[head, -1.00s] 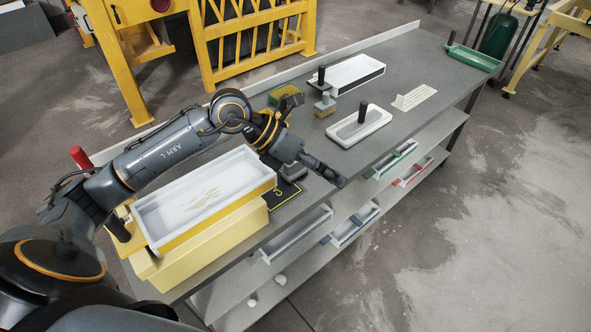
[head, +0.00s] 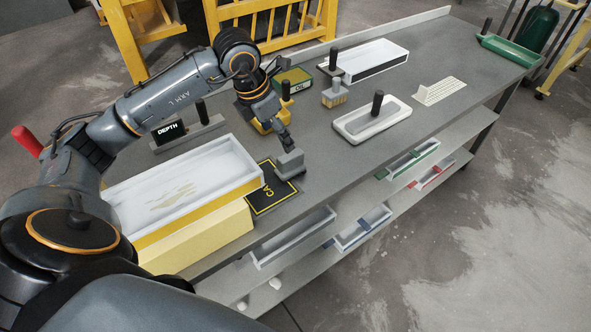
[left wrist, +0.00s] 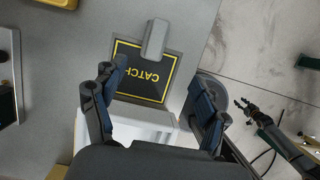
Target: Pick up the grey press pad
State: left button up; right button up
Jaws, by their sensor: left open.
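The grey press pad, a small grey block (head: 290,163), rests at the right edge of the black mat marked "CATCH" (head: 268,200) on the bench. It also shows in the left wrist view (left wrist: 155,38), at the mat's far edge. My left gripper (head: 285,140) points down just above and behind the pad in the head view. In the left wrist view its two fingers (left wrist: 158,74) are spread apart and empty, with the pad beyond them. A dark arm that appears to be my right one, with its gripper (left wrist: 243,106), shows at the right, small and away from the bench.
A white tray (head: 247,183) on a yellow base stands left of the mat. A yellow tool with a black handle stands behind my gripper. Bare bench lies right of the pad.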

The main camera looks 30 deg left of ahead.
aim_at(291, 156)
pick_arm(q)
jog(key=shift+w+f, duration=0.75)
jog(key=shift+f, duration=0.3)
jog(key=p+x, duration=0.1)
jog(key=x, duration=0.5)
jog(key=shift+d+f, duration=0.15)
jog(key=shift+f, duration=0.25)
jog(key=shift+w+f, duration=0.15)
jog(key=shift+f, duration=0.2)
jog(key=shift+w+d+f+p, duration=0.1)
jog(key=shift+w+f+p, duration=0.1)
jog(key=shift+f+p, duration=0.25)
jog(key=p+x, duration=0.1)
jog(key=x, duration=0.2)
jog(key=shift+w+f, duration=0.15)
jog(key=shift+f, duration=0.2)
jog(key=shift+w+f, duration=0.2)
jog(key=shift+f, duration=0.2)
pick_arm(e)
notch_tip(291, 156, up, 2)
jog(key=shift+w+a+r, duration=0.1)
pick_arm(q)
jog(key=shift+c, duration=0.2)
